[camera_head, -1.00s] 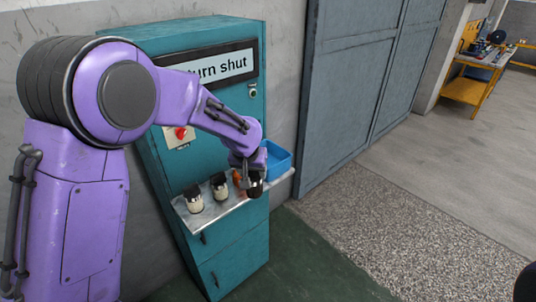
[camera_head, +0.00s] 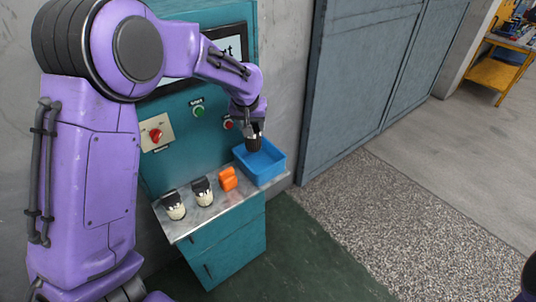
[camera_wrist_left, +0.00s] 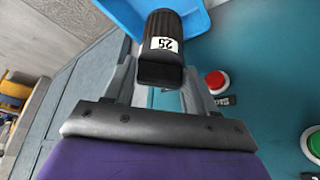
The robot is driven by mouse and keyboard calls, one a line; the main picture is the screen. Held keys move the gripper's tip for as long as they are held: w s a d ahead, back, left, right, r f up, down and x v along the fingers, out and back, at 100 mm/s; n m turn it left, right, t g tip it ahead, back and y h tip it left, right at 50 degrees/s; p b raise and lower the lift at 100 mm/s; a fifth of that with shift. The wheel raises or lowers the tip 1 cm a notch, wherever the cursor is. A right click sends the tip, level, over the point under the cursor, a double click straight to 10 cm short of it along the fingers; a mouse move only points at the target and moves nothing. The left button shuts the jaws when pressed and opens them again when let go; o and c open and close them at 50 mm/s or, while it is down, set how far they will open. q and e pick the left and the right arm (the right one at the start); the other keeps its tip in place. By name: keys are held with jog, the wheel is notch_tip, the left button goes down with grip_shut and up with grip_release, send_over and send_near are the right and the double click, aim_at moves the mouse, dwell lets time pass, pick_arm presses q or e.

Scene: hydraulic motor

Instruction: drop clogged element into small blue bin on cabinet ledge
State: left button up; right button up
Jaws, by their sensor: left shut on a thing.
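My left gripper (camera_head: 254,130) is shut on a dark cylindrical element (camera_head: 254,143), held over the small blue bin (camera_head: 268,176) on the cabinet ledge (camera_head: 236,205). In the left wrist view the element (camera_wrist_left: 163,50) is black and ribbed with a white label reading 25, between the two fingers (camera_wrist_left: 158,85). The blue bin (camera_wrist_left: 205,20) shows behind it there. In the head view the element is above the bin's opening near its back left; whether its lower end is below the rim is hard to tell. My right gripper is not in view.
Two black-and-cream elements (camera_head: 174,205) (camera_head: 203,191) and an orange object (camera_head: 228,179) stand on the ledge left of the bin. The teal cabinet (camera_head: 235,250) carries a red switch (camera_head: 155,135), a green button (camera_head: 198,111) and a red button (camera_head: 228,123). Grey doors (camera_head: 360,80) are to the right.

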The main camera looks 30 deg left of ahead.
aim_at(252, 138)
pick_arm(q)
jog(key=shift+w+f, duration=0.15)
jog(key=shift+f, duration=0.1)
jog(key=f, duration=0.4)
jog(key=shift+s+f, duration=0.3)
jog(key=shift+f, duration=0.05)
jog(key=shift+w+f, duration=0.15)
jog(key=shift+f, duration=0.2)
jog(key=o, duration=1.5)
jog(key=shift+s+r, duration=0.15)
jog(key=shift+s, duration=0.1)
jog(key=shift+w, duration=0.1)
jog(key=b+v, duration=0.2)
jog(key=v, duration=0.8)
jog(key=shift+d+r+b, duration=0.1)
jog(key=shift+r+b, duration=0.05)
jog(key=shift+b, duration=0.2)
